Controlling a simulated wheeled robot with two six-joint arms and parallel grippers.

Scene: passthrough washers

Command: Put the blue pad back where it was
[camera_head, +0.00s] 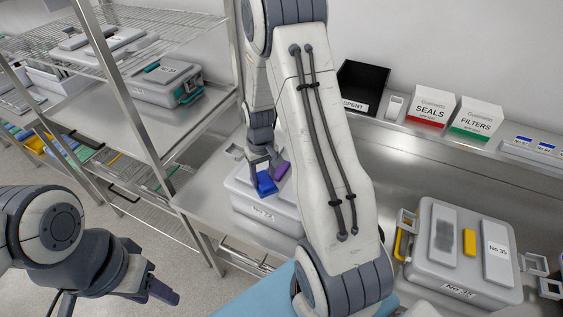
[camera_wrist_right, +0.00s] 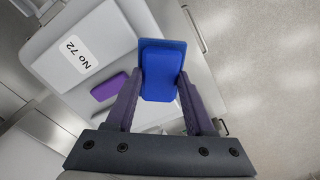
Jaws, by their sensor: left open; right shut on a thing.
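My right gripper (camera_wrist_right: 160,80) is shut on the blue pad (camera_wrist_right: 162,62), with a finger on either side of it. In the head view the blue pad (camera_head: 266,184) is over the grey case labelled No 72 (camera_head: 262,209); I cannot tell whether it touches the lid. A purple pad (camera_head: 282,170) is close beside it; in the wrist view the purple pad (camera_wrist_right: 110,86) lies on the case's lid. My forearm hides the case's right part in the head view. My left gripper (camera_head: 162,292) is open and empty at the lower left, away from the cases.
Another grey case, No 35 (camera_head: 461,278), stands on the steel counter at the right with a yellow piece on it. Behind are a black SPENT bin (camera_head: 362,86), a SEALS box (camera_head: 432,104) and a FILTERS box (camera_head: 476,121). A wire rack (camera_head: 150,130) stands at the left.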

